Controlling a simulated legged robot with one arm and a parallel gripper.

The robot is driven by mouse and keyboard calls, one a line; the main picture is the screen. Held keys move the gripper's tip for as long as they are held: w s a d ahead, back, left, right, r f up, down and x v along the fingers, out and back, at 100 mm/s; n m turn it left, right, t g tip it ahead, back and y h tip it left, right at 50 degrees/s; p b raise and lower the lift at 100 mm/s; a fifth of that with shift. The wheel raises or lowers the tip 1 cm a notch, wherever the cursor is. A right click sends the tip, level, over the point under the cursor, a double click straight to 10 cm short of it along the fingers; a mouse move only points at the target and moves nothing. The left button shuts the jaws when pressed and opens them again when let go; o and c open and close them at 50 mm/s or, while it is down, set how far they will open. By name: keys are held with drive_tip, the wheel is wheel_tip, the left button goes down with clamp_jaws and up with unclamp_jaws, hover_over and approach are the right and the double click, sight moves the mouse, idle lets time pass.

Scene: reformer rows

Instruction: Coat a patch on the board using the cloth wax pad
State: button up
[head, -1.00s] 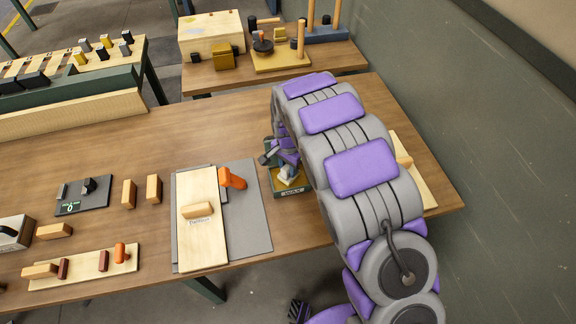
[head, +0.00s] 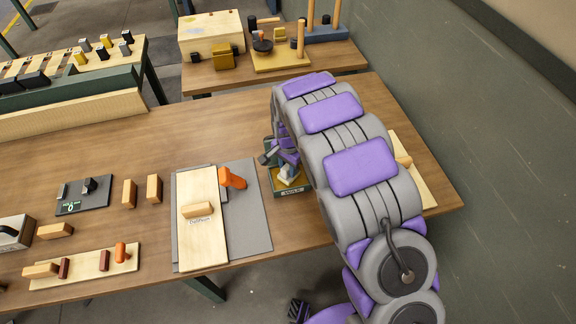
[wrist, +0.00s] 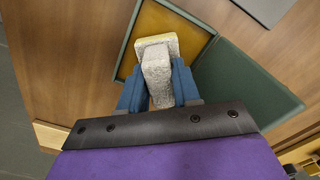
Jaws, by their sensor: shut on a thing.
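In the wrist view my gripper (wrist: 158,92) is shut on a pale grey cloth wax pad (wrist: 156,64), with a blue finger on each side of it. The pad's far end is over the amber wax inside an open green wax tin (wrist: 208,40); I cannot tell whether it touches the wax. In the head view the tin (head: 291,189) stands right of the board, and my gripper (head: 288,166) is over it, partly hidden by my arm. The pale wooden board (head: 202,240) lies on a grey mat (head: 250,215), with a wooden block (head: 197,210) on it.
An orange-handled tool (head: 232,178) lies at the board's right edge. Several wooden blocks, a small dark scale (head: 82,196) and a rack (head: 85,270) are to the left. A wall (head: 460,120) is on the right. The table behind the board is clear.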

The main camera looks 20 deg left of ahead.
drive_tip(key=shift+r+p, duration=1.2)
drive_tip(key=shift+r, duration=2.3)
drive_tip(key=w+d+r+n, duration=0.1)
drive_tip(key=d+r+n, duration=0.1)
drive_tip(key=d, duration=1.3)
drive_tip(key=w+d+r+n, duration=0.2)
drive_tip(key=d+r, duration=0.3)
drive_tip(key=d, duration=1)
drive_tip(key=shift+d, duration=0.4)
